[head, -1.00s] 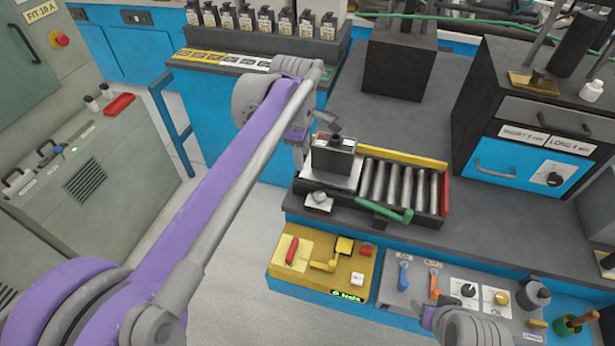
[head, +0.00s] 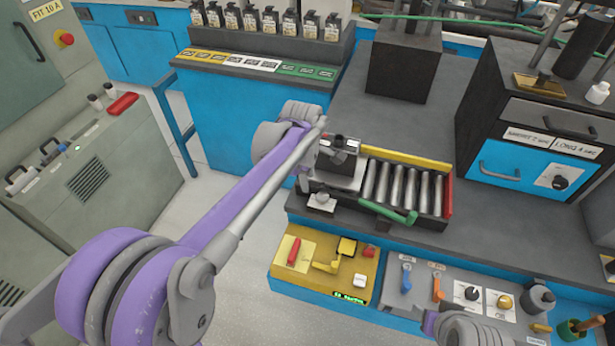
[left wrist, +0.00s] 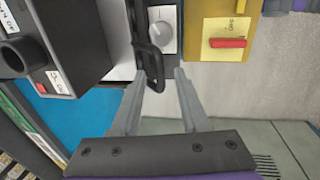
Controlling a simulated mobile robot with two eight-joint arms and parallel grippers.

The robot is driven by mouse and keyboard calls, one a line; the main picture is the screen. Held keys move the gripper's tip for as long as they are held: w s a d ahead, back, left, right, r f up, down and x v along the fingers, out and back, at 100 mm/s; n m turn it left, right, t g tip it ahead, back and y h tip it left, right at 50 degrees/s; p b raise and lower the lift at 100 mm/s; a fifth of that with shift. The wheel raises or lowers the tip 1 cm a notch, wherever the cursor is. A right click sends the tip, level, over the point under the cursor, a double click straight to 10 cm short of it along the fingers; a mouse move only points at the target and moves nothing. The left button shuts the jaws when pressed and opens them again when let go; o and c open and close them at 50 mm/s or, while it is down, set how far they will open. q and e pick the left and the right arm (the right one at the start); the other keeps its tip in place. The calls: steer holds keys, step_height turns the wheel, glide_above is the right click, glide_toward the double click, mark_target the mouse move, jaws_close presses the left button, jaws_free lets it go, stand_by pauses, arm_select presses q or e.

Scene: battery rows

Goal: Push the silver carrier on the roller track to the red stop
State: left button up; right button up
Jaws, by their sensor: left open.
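The silver carrier (head: 345,182) sits at the left end of the roller track (head: 400,187) and bears a black block (head: 337,156). The red stop (head: 447,197) is the bar at the track's right end, with bare rollers between. My left gripper (left wrist: 167,77) is open at the carrier's left end. In the left wrist view, a black loop handle (left wrist: 149,66) reaches down to its left fingertip; contact cannot be told. The black block (left wrist: 72,38) shows at upper left there. My left forearm hides its fingers in the head view. A grey part of my right arm shows at the bottom.
A yellow rail (head: 405,157) runs behind the rollers and a green lever (head: 392,213) lies in front. A yellow control box (head: 325,268) and a grey switch panel (head: 450,290) stand nearer. A black cabinet (head: 530,110) stands right of the track.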

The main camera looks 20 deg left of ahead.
arm_select(q)
jaws_close()
stand_by(1.3)
